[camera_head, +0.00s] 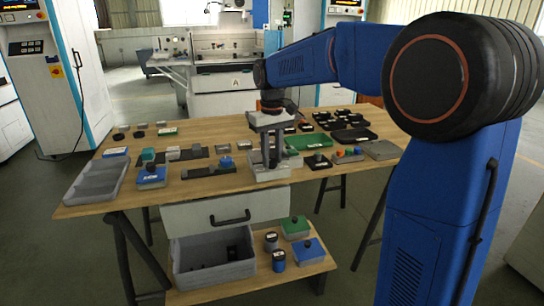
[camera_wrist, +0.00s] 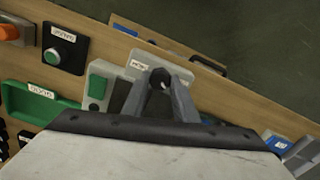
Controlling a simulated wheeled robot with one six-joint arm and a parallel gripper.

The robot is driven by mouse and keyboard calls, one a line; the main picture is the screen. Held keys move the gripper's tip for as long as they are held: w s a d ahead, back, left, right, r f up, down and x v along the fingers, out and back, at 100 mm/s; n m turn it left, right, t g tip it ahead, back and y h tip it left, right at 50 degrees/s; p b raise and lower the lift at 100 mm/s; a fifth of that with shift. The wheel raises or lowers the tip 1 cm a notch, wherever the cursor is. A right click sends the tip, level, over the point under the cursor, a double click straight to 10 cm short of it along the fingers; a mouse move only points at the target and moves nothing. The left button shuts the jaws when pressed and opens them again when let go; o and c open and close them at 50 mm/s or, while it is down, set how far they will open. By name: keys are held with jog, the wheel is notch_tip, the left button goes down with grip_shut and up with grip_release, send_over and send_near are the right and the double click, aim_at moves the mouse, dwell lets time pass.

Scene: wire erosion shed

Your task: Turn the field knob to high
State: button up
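A dark knob (camera_wrist: 160,77) stands on a light panel (camera_wrist: 143,60) in the wrist view. The panel's label is too small to read, so I cannot tell for certain that this is the field knob or where it points. My gripper (camera_wrist: 161,84) has its two fingers on either side of this knob, with little or no gap showing. I cannot tell whether they press on it. In the head view my gripper (camera_head: 270,160) points down at a light grey box (camera_head: 268,174) near the table's front edge.
A green button (camera_wrist: 97,87) sits left of the knob. Further left is a dark panel (camera_wrist: 77,62) with another round knob (camera_wrist: 54,55). A green tray (camera_head: 309,141) lies behind to the right. A grey divided tray (camera_head: 95,181) stands at the table's left end.

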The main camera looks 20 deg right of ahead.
aim_at(272, 160)
jog(key=shift+m, duration=0.3)
jog(key=m, duration=0.4)
jog(key=shift+m, duration=2)
jog(key=o, duration=1.1)
jog(key=shift+c, duration=0.2)
notch_tip(272, 160, up, 17)
jog(key=shift+r, duration=0.2)
